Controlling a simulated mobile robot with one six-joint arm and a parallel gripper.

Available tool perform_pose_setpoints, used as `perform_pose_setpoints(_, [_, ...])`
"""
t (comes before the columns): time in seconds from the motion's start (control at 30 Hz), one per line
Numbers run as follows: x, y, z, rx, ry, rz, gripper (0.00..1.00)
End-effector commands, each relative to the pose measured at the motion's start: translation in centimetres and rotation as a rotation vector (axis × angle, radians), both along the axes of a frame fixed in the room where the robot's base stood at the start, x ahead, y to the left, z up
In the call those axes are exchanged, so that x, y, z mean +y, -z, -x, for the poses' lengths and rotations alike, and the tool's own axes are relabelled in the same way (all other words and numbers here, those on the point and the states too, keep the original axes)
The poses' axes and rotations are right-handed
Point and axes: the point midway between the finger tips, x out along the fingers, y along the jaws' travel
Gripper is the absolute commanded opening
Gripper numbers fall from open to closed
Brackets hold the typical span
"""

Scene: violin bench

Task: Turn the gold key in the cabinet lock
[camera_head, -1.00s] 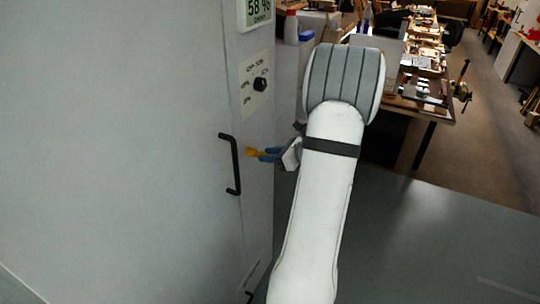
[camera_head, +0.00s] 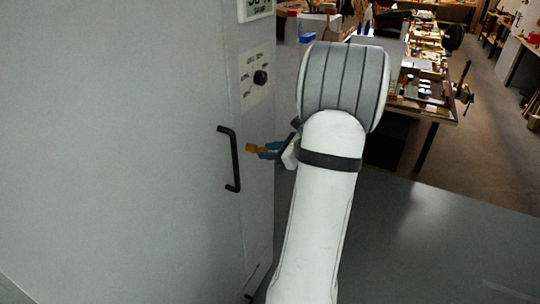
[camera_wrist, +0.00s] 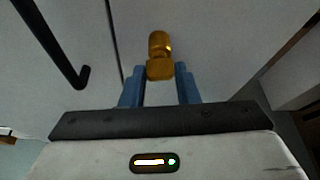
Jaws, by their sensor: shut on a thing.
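The gold key (camera_head: 254,148) is at the cabinet's narrow front strip, right of the black door handle (camera_head: 230,158). In the wrist view the gold key (camera_wrist: 160,56) stands out from the pale cabinet face, its blocky near end between my gripper's blue fingers. My gripper (camera_head: 268,151) is shut on the key and points left at the cabinet (camera_head: 120,150). In the wrist view my gripper (camera_wrist: 160,80) shows both fingers beside the key's near end. The lock itself is hidden behind the key.
The black handle (camera_wrist: 52,42) is close on the left in the wrist view. A panel with a black knob (camera_head: 260,77) and a display (camera_head: 256,8) are above the key. A cluttered workbench (camera_head: 425,100) stands behind at right.

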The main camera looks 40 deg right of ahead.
Motion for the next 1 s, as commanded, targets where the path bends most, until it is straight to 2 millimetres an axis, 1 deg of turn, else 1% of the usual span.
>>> perform_pose_setpoints(0.03, [0.07, 0.35, 0.04, -0.002, -0.001, 0.008, 0.10])
perform_pose_setpoints(1.0, [0.29, 0.47, 0.17, -0.073, 0.000, 0.181, 0.10])
